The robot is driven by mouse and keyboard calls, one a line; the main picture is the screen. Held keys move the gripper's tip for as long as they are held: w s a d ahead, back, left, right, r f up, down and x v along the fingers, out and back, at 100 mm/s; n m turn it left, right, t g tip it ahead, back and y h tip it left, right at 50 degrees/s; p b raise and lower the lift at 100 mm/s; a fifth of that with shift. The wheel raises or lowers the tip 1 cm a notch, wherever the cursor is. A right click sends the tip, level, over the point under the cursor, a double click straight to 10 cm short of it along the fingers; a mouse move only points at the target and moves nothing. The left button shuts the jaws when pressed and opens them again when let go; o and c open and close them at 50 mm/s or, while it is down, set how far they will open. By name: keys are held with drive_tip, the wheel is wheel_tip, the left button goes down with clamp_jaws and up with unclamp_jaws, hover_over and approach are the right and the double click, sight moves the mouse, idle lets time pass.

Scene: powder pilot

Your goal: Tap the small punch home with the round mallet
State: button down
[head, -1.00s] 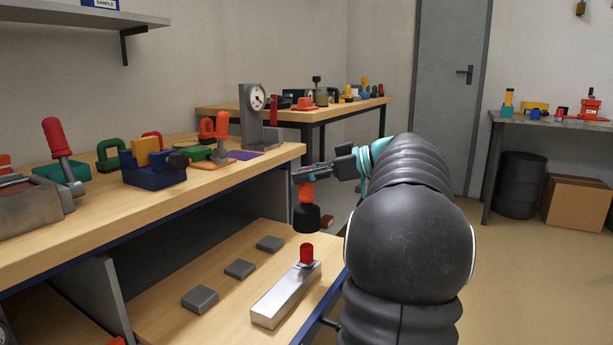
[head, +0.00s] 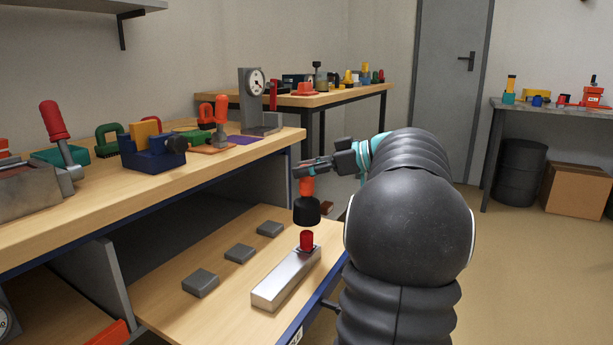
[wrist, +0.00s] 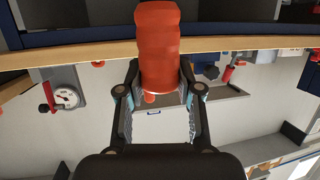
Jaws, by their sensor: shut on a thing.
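My gripper (head: 308,167) is shut on the orange handle of the round mallet (head: 307,211). The mallet hangs upright with its black round head down. The handle (wrist: 157,45) also shows between the fingers in the wrist view, where the black head is out of sight. The small red punch (head: 307,240) stands upright near the far end of a silver metal block (head: 285,281) on the lower shelf. The mallet head is just above the punch, with a small gap that I cannot judge exactly.
Several grey square pads (head: 239,254) lie in a row left of the block. The upper bench (head: 150,193), holding a toggle clamp, a blue vise and a dial gauge (head: 252,98), overhangs to the left.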

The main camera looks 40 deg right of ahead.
drive_tip(key=shift+r, duration=0.95)
idle(0.6)
